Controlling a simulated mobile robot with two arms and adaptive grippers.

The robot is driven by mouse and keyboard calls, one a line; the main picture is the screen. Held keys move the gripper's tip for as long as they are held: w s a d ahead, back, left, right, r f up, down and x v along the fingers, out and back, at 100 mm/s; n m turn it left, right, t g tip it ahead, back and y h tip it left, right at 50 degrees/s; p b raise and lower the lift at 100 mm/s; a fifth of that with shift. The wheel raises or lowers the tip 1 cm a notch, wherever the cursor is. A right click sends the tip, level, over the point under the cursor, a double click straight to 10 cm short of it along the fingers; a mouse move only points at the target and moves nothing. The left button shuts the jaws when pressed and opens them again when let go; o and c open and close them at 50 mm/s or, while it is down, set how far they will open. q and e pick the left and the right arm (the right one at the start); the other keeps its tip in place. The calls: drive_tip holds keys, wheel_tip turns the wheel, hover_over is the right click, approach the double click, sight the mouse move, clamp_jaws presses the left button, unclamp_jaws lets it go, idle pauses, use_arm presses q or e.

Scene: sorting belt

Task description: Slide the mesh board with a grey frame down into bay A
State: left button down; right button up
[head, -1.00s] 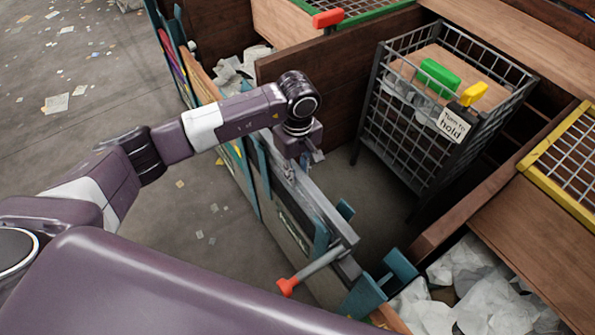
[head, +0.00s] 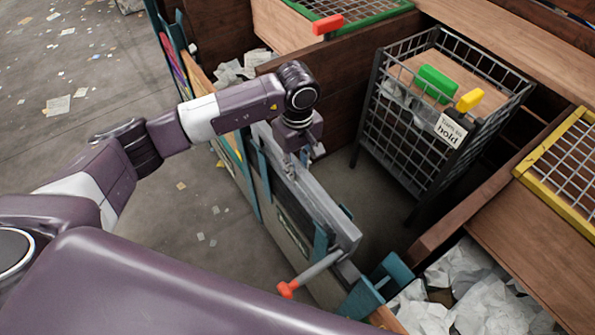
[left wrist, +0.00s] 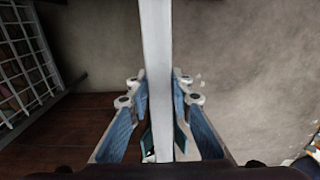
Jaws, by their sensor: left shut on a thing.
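My left gripper (head: 292,160) is shut on the top edge of the grey-framed board (head: 325,212). The board stands upright, seen nearly edge-on, between teal posts (head: 320,240) at the front of an open bay. Its mesh face is mostly hidden from me. In the left wrist view its pale edge (left wrist: 157,70) runs between the two blue finger pads. I cannot read a letter marking bay A, nor tell how deep the board sits in the guides. My right gripper is not in view.
A grey lever with a red end (head: 287,289) juts out at the near post. Inside the bay stands a wire cage (head: 440,170) with a "hold" tag (head: 450,130). A brown divider wall (head: 340,95) rises behind my gripper. Crumpled paper (head: 480,285) fills the neighbouring bay.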

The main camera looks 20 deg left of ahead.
use_arm(q)
wheel_tip(320, 180, up, 17)
drive_tip(key=p, duration=0.6)
drive_tip(key=shift+s+f, duration=0.1)
